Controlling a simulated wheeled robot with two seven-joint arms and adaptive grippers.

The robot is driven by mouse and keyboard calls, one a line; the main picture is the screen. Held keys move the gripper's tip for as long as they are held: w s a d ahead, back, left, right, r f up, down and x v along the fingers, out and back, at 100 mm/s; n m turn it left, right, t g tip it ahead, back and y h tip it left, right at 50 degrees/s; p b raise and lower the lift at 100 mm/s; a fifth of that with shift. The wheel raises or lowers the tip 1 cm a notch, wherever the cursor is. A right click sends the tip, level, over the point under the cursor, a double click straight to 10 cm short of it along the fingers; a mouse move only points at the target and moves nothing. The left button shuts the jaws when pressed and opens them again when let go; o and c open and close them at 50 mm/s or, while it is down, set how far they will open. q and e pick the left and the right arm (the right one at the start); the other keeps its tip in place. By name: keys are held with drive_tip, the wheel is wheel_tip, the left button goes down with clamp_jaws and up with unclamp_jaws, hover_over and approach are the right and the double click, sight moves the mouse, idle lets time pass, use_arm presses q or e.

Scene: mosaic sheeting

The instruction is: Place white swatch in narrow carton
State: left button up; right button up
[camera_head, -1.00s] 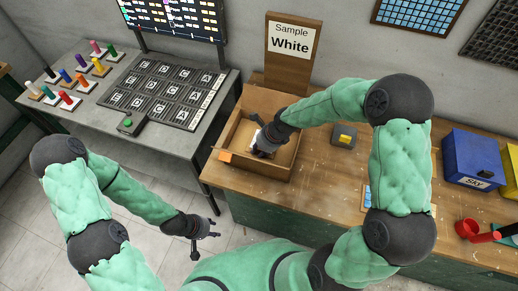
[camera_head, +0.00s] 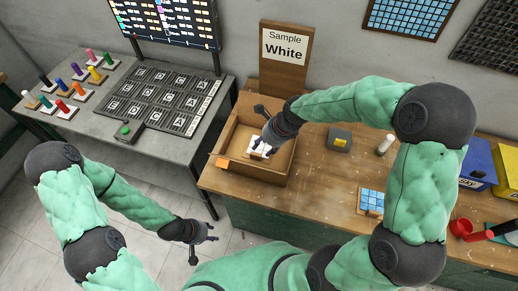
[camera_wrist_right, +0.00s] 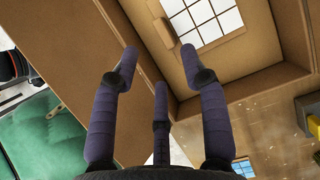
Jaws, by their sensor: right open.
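The white swatch (camera_head: 260,148), a small sheet of white square tiles, lies inside the open brown carton (camera_head: 229,142). It also shows in the right wrist view (camera_wrist_right: 204,20), cut off by the top edge. My right gripper (camera_head: 264,123) is over the carton with its fingers spread. In the right wrist view the right gripper (camera_wrist_right: 160,62) has nothing between its fingers and is apart from the swatch. My left gripper (camera_head: 206,240) hangs empty with fingers apart in front of the bench, away from the carton.
A sign reading "Sample White" (camera_head: 286,45) stands behind the carton. A grey box (camera_head: 339,138), a white cylinder (camera_head: 385,145) and a blue tile sheet (camera_head: 371,201) are to its right. Blue and yellow bins stand further right. A grey table (camera_head: 110,125) with lettered panels is at left.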

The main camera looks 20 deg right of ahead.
drive_tip(key=shift+v, duration=1.7)
